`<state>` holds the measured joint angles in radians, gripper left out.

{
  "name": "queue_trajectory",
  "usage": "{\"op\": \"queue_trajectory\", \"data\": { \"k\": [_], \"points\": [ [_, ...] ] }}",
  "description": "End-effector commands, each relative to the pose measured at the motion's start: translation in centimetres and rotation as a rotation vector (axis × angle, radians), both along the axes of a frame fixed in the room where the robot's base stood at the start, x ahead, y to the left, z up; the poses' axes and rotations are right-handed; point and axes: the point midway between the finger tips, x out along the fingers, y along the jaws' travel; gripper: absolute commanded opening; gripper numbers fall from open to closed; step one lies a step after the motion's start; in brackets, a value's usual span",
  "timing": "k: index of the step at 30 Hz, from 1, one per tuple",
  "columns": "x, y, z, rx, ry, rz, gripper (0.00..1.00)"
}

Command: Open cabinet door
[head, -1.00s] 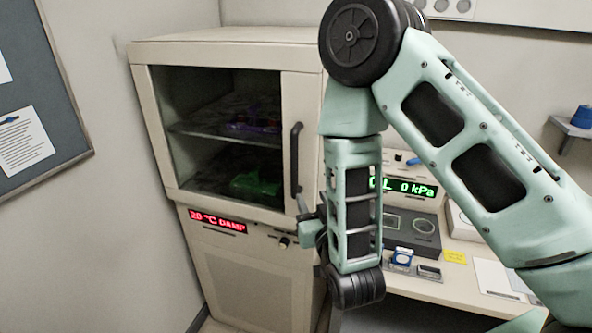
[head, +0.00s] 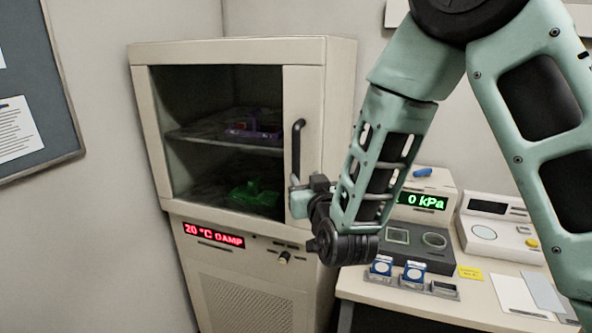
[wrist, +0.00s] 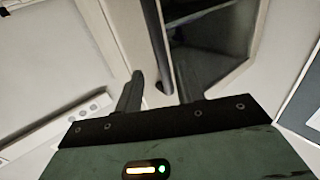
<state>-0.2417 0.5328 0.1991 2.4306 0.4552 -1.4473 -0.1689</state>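The beige cabinet (head: 250,290) stands at the left with its glass-fronted door (head: 305,90) shut. A dark vertical bar handle (head: 298,150) is on the door's right side. My gripper (head: 298,197) is near the handle's lower end in the head view; contact is not clear. In the wrist view, my gripper (wrist: 160,75) has its two dark fingers spread apart. The handle (wrist: 158,45) runs down the picture toward the gap between them. It is not clamped.
Purple (head: 255,130) and green (head: 255,195) items sit on shelves behind the glass. A red display (head: 213,236) and a knob (head: 284,257) are below the door. Right of the cabinet, a bench (head: 400,295) holds instruments and small blue-topped boxes.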

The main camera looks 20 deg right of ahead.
Motion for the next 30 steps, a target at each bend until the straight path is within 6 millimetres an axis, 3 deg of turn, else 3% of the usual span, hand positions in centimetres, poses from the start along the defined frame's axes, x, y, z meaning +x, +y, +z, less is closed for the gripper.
{"op": "queue_trajectory", "data": {
  "k": [6, 13, 18, 27, 28, 30],
  "points": [
    [4.3, -0.2, 0.4, 0.001, 0.001, -0.001, 0.39],
    [7.9, -0.4, 0.3, 0.0, 0.0, -0.001, 0.39],
    [9.1, -0.4, 0.1, 0.0, 0.001, 0.0, 0.39],
    [9.4, -0.4, 0.1, 0.0, 0.0, 0.001, 0.39],
    [9.4, -0.4, 0.1, 0.0, 0.0, 0.001, 0.36],
    [9.4, -0.4, 0.1, 0.0, 0.0, 0.001, 0.17]
  ]
}}
